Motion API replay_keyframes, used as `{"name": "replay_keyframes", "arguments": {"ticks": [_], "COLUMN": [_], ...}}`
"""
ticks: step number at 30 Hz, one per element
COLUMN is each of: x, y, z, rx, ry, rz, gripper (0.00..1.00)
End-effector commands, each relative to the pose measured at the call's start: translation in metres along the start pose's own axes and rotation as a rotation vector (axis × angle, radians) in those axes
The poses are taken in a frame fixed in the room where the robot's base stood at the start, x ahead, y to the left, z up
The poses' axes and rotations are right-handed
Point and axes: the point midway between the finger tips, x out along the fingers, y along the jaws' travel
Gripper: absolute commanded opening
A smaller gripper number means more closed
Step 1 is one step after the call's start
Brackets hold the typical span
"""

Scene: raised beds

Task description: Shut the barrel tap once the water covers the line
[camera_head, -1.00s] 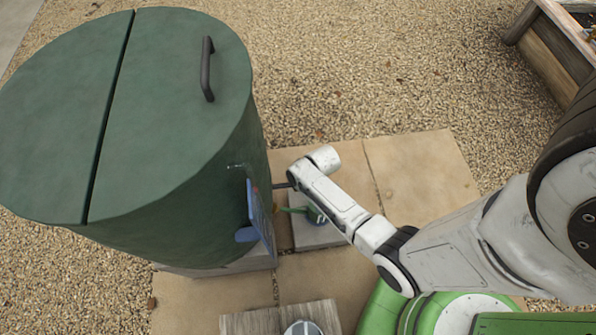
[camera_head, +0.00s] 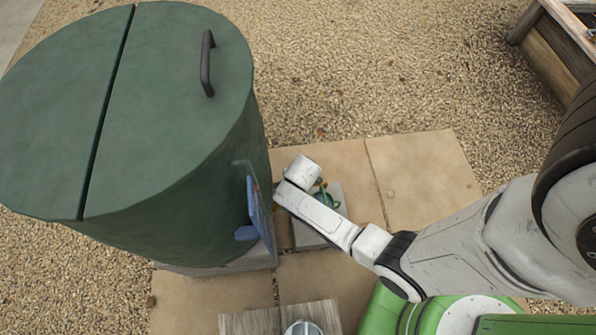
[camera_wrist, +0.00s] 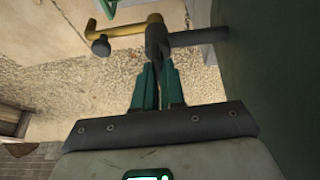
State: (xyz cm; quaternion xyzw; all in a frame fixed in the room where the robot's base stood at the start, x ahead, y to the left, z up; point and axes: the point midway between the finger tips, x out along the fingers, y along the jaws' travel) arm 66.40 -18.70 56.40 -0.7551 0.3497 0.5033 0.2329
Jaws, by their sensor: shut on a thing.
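The green barrel (camera_head: 215,190) stands at the left in the head view. Its tap (camera_wrist: 190,39) shows in the wrist view, with a dark stem coming from the barrel side, a brass spout (camera_wrist: 128,27) and a dark lever (camera_wrist: 155,32). My gripper (camera_wrist: 158,68) has its green fingers closed on the tap's lever. In the head view my wrist hides the tap and fingers. A green watering can (camera_head: 332,196) stands on a pale block beside the barrel, mostly behind my wrist. The water and the line cannot be seen.
Paving slabs (camera_head: 425,180) lie around the pale block (camera_head: 305,236). Gravel (camera_head: 400,70) is open beyond. A wooden raised bed (camera_head: 556,55) stands at the top right.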

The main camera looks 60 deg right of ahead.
Motion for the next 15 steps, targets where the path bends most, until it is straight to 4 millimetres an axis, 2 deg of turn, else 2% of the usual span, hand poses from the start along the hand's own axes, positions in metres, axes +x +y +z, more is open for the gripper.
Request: {"name": "replay_keyframes", "arguments": {"ticks": [15], "x": [0.0022], "y": [0.0006], "z": [0.0038], "rx": [0.056], "ry": [-0.008], "rz": [0.022], "gripper": [0.00]}}
